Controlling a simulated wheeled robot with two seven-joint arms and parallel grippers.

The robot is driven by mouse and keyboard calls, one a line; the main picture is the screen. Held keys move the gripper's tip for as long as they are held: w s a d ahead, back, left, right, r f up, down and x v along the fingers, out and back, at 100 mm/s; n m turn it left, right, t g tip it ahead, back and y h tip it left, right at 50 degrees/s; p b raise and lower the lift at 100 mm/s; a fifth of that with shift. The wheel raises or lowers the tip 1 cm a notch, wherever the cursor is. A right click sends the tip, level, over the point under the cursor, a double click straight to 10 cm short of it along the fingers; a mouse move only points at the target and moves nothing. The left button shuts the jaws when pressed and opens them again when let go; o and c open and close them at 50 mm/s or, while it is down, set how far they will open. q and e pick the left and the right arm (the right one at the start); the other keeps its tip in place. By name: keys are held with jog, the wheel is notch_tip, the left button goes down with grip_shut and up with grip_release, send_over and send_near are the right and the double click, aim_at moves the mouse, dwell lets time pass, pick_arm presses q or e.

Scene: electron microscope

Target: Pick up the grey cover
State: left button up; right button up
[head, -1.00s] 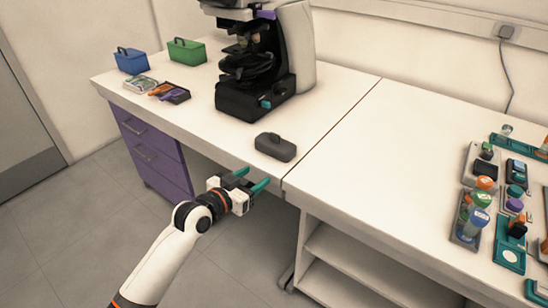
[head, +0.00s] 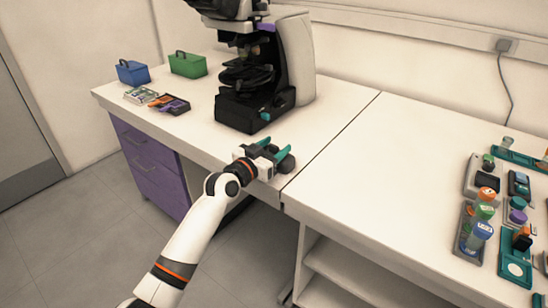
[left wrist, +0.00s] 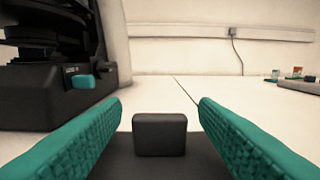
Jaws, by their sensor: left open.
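The grey cover (left wrist: 160,135) is a dark grey block with a raised knob, lying on the white bench in front of the microscope. In the left wrist view its knob stands between the two teal fingers, with a gap on each side. In the head view the cover (head: 286,163) is partly hidden by my left gripper (head: 274,149). My left gripper is open around the knob and not closed on it. My right gripper is not in view.
The microscope (head: 262,75) stands just behind the cover. A blue box (head: 132,73) and a green box (head: 187,65) are at the back left. Racks with coloured-cap vials (head: 475,230) stand at the right. The bench (head: 370,160) between is clear.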

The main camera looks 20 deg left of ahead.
pick_arm(q)
jog(key=shift+x, duration=1.1)
jog(key=c, duration=1)
